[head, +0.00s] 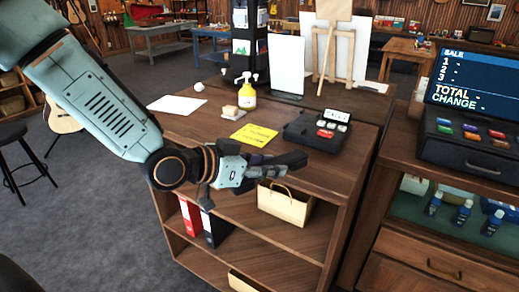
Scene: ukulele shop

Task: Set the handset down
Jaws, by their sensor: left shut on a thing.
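My left arm comes in from the left, and my left gripper (278,165) is over the front edge of the wooden counter (205,125). It is shut on a dark thing that I take to be the handset; at this size its outline blends with the black fingers, so I cannot tell its exact shape. A black desk device (300,130) with a small raised screen and white and red keys sits on the counter just beyond the gripper. The gripper looks apart from it, but I cannot tell the gap. My right gripper is not in view.
A white board (289,65) and an easel (328,55) stand behind. A register (470,140) is right. Shelves below hold binders (213,228) and a bag (285,205).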

